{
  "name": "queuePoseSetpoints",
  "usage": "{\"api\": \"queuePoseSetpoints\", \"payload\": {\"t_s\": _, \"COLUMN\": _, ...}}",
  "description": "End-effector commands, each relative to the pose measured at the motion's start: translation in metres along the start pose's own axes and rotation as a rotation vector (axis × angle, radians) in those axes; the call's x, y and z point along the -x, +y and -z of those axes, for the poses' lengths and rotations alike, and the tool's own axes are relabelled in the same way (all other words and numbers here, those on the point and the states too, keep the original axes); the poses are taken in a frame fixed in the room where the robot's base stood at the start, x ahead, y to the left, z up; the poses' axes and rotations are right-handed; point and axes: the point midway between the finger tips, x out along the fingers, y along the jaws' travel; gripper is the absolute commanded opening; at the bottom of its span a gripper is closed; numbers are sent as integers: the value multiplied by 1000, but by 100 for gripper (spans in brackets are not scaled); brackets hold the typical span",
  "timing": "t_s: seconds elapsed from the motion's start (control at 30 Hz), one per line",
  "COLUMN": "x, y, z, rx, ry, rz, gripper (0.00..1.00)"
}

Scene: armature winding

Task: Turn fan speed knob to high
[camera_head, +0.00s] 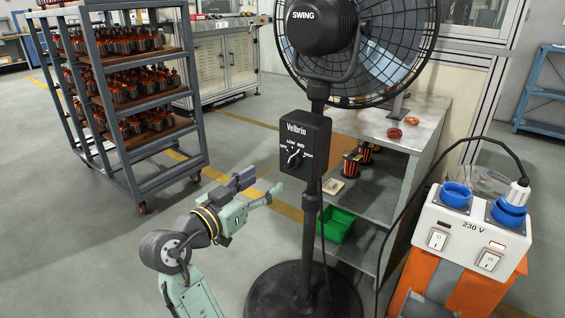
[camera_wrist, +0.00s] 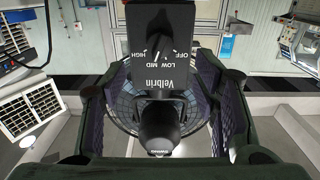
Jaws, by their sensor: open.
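A black pedestal fan (camera_head: 322,28) stands in front of me. Its black control box (camera_head: 305,130), marked Velbrin, has a fan speed knob (camera_head: 295,156) with OFF, LOW, MID and HIGH around it. The knob's pointer setting is too small to tell. My gripper (camera_head: 264,183) is open and empty, left of and below the box, apart from it. In the wrist view the box appears upside down, with the dark knob (camera_wrist: 158,47) beyond and between my spread fingers; HIGH is on the left there, OFF on the right.
A white 230 V socket box (camera_head: 470,232) with a plugged-in cable stands at the right. A metal shelf (camera_head: 378,195) with a green bin (camera_head: 337,225) is behind the fan pole. A rack of armatures (camera_head: 122,90) stands at the left. Floor is clear left of my arm.

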Motion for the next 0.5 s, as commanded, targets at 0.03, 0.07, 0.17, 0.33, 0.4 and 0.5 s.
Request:
{"api": "queuePoseSetpoints", "payload": {"t_s": 0.03, "x": -6, "y": 1, "z": 1, "rx": 0, "ry": 0, "rz": -3, "gripper": 55}}
{"api": "queuePoseSetpoints", "payload": {"t_s": 0.07, "x": -10, "y": 1, "z": 2, "rx": 0, "ry": 1, "rz": -2, "gripper": 55}}
{"api": "queuePoseSetpoints", "payload": {"t_s": 0.17, "x": -28, "y": 1, "z": 2, "rx": 2, "ry": 0, "rz": -2, "gripper": 55}}
{"api": "queuePoseSetpoints", "payload": {"t_s": 0.33, "x": -61, "y": 0, "z": 2, "rx": 1, "ry": 0, "rz": 0, "gripper": 55}}
{"api": "queuePoseSetpoints", "payload": {"t_s": 0.4, "x": -73, "y": 0, "z": 2, "rx": 1, "ry": 1, "rz": 1, "gripper": 55}}
{"api": "queuePoseSetpoints", "payload": {"t_s": 0.5, "x": -87, "y": -1, "z": 2, "rx": 1, "ry": 1, "rz": 3, "gripper": 55}}
